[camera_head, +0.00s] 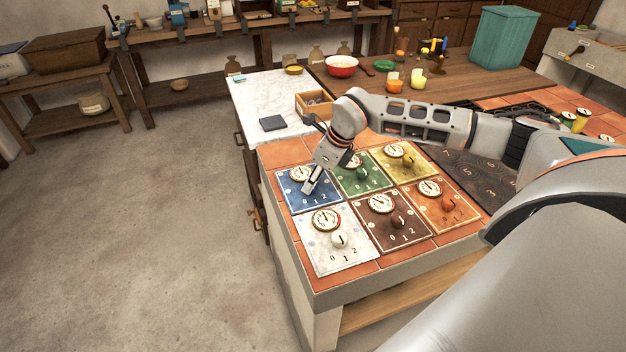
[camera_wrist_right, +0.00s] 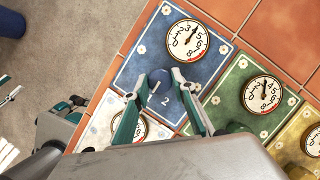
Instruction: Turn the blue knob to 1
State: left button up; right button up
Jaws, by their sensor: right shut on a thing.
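The blue panel (camera_head: 293,203) lies at the far left corner of the tiled counter, with a round dial (camera_wrist_right: 185,41) and the digits 0, 1, 2 on it. The blue knob (camera_wrist_right: 160,80) stands on this panel, partly covered by my fingers. My right gripper (camera_head: 308,190) reaches down to the panel. In the right wrist view my right gripper (camera_wrist_right: 157,84) is shut on the blue knob, one finger on either side. Which digit the knob points at cannot be told. Parts of mine at the left edge of that view may be my left gripper; its jaws are unclear.
Green (camera_head: 378,184), yellow (camera_head: 415,168), white (camera_head: 318,254), brown (camera_head: 377,231) and orange (camera_head: 462,213) panels with their own knobs and dials sit close around. A wooden box (camera_head: 314,112) and a dark slab (camera_head: 273,123) lie on the marble top behind. Open floor is at the left.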

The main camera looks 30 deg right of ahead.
jog(key=o, duration=1.1)
jog(key=v, duration=1.2)
jog(key=shift+d, duration=0.1)
